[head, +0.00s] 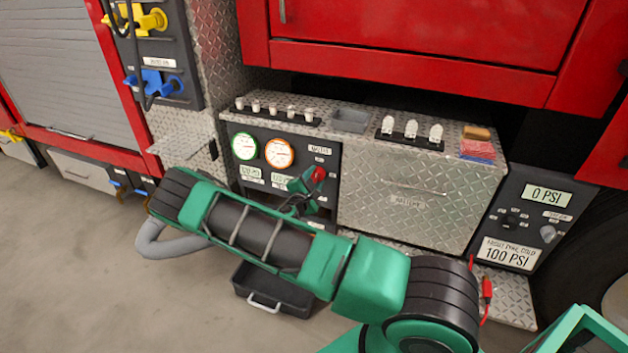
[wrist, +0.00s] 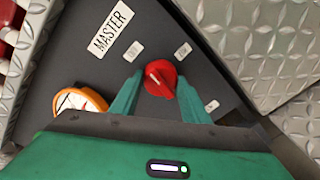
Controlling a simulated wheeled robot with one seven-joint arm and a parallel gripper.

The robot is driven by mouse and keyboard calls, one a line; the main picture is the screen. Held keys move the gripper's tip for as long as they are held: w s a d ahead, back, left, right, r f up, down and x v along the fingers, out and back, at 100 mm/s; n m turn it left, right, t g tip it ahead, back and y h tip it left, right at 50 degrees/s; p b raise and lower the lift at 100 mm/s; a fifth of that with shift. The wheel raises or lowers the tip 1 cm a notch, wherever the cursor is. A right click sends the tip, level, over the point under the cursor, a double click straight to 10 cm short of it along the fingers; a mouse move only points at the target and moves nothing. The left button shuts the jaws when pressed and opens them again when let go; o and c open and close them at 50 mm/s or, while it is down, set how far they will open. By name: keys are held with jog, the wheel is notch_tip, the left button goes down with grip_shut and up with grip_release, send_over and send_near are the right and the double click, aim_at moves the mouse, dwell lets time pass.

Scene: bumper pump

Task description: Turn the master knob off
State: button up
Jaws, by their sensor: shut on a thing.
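The master knob (wrist: 160,79) is a red round knob with a pale pointer line, on a dark panel under a white MASTER label (wrist: 110,26). Small labels stand around it, too small to read. In the wrist view my gripper (wrist: 159,88) has one green finger on each side of the knob, shut on it. In the head view the red knob (head: 318,174) shows at the right of the gauge panel, with my gripper (head: 308,181) at it. My arm hides the lower part of that panel.
Green and orange gauges (head: 278,153) sit left of the knob. A diamond-plate box (head: 420,195) stands right of the panel. Above are a row of small fittings (head: 275,110) and a red truck body (head: 420,50). A black bin (head: 262,292) sits on the floor below my arm.

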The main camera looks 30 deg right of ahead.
jog(key=shift+w+a+f+n, duration=0.1)
jog(key=shift+a+f+n, duration=0.2)
jog(key=shift+n, duration=0.5)
jog(key=shift+r, duration=0.1)
jog(key=o, duration=1.1)
jog(key=shift+c, duration=0.2)
jog(key=shift+d, duration=0.15)
jog(key=shift+r, duration=0.1)
jog(key=v, duration=1.1)
jog(key=shift+w, duration=0.15)
